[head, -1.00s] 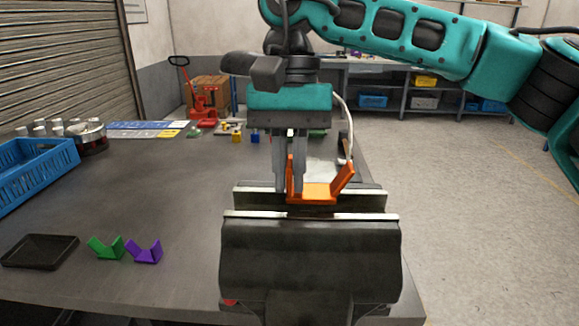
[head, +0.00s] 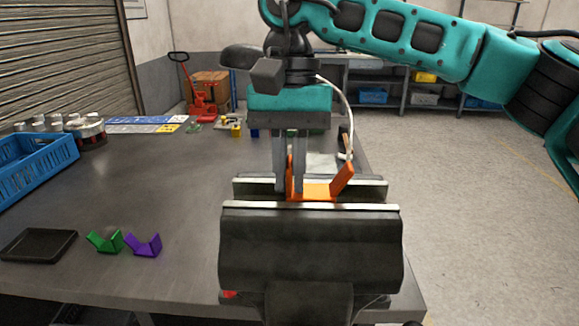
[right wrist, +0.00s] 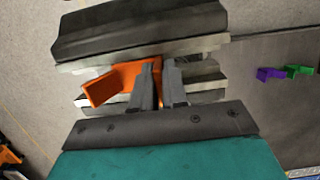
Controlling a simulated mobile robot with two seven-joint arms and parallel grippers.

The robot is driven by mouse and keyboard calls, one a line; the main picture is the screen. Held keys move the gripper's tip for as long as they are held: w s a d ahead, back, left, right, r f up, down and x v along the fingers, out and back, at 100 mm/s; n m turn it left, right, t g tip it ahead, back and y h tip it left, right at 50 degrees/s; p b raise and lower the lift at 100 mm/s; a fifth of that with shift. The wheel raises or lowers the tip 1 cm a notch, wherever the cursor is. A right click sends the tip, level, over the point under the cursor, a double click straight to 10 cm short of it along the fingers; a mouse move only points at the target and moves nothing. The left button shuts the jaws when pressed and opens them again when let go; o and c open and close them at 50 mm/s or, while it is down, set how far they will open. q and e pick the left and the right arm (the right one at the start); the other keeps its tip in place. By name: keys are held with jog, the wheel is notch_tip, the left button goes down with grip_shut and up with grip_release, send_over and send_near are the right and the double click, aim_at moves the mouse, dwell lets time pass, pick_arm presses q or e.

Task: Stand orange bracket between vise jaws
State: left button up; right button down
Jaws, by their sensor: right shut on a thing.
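The orange bracket (head: 319,191) is between the two jaws of the vise (head: 310,250), its base low near the jaw tops and its angled arms rising above them. My right gripper (head: 287,188) points down and is shut on the bracket's left upright arm. In the right wrist view the bracket (right wrist: 118,82) lies between the vise jaws (right wrist: 145,53), with the right gripper's fingers (right wrist: 160,85) on one arm. The front jaw hides the bracket's underside in the head view, so I cannot tell whether it touches anything below. My left gripper is not in view.
A green bracket (head: 105,241) and a purple bracket (head: 144,246) lie on the table left of the vise, beside a black tray (head: 38,245). A blue crate (head: 38,165) stands at the left edge. The table middle left is clear.

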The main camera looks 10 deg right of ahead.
jog(key=shift+f, duration=0.4)
dwell(0.7)
jog(key=shift+f+b, duration=0.3)
jog(key=shift+f, duration=0.05)
dwell(0.5)
jog(key=c, duration=1.1)
grip_release()
jog(key=shift+s+p+v, duration=0.2)
jog(key=shift+p+v, duration=0.55)
jog(key=shift+v, duration=0.15)
jog(key=shift+s+p+v, duration=0.2)
jog(key=shift+p+v, duration=0.5)
jog(key=shift+v, duration=0.2)
jog(key=shift+s+p+v, duration=0.15)
jog(key=shift+p+v, duration=0.6)
jog(key=shift+v, duration=0.2)
jog(key=shift+a+r, duration=0.15)
jog(key=shift+r, duration=1.2)
